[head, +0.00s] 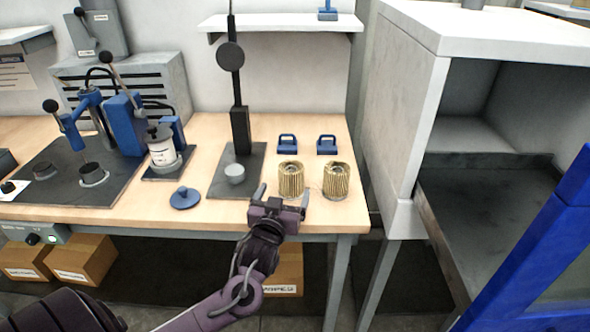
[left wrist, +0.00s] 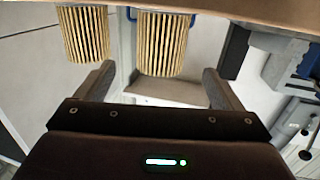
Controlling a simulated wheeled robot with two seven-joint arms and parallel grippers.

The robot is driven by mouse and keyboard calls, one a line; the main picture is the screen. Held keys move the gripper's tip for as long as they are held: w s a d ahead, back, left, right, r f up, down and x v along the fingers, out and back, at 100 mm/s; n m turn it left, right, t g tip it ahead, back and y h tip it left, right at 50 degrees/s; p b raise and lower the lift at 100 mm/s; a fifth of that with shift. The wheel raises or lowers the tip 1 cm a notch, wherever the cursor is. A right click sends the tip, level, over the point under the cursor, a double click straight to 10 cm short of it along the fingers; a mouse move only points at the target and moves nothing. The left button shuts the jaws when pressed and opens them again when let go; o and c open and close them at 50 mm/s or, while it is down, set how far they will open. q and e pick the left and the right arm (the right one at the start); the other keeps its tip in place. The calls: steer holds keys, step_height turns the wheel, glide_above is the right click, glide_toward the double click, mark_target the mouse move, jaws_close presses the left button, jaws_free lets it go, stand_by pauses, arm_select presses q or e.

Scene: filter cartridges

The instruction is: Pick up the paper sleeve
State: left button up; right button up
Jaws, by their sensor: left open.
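Two tan pleated paper sleeves stand upright side by side near the front right of the wooden bench, the left sleeve (head: 291,181) and the right sleeve (head: 336,181). My left gripper (head: 281,195) is open at the bench's front edge, just in front of the left sleeve. In the left wrist view, which looks upside down, one sleeve (left wrist: 162,45) stands beyond the gap between my open fingers (left wrist: 158,82). The other sleeve (left wrist: 84,35) is to its left, outside the fingers. Nothing is held. My right gripper is not in view.
A gauge stand (head: 238,150) and a blue disc (head: 184,197) are to the left. Lever presses (head: 122,122) stand farther left. A white cabinet (head: 410,110) is right of the bench.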

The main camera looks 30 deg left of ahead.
mark_target(288, 180)
arm_select(q)
steer(key=x, duration=0.3)
steer(key=shift+w+a+r+p, duration=0.15)
steer(key=shift+w+r+p, duration=0.05)
steer(key=shift+r+p, duration=0.15)
steer(key=x, duration=0.3)
steer(key=shift+w+f, duration=0.2)
steer(key=shift+w, duration=0.05)
steer(key=shift+w+a, duration=0.1)
steer(key=c, duration=0.9)
steer(key=shift+c, duration=0.8)
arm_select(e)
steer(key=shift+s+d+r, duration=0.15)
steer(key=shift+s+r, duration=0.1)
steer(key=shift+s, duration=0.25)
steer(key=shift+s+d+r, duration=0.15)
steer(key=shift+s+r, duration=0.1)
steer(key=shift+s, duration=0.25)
arm_select(q)
steer(key=shift+r, duration=0.1)
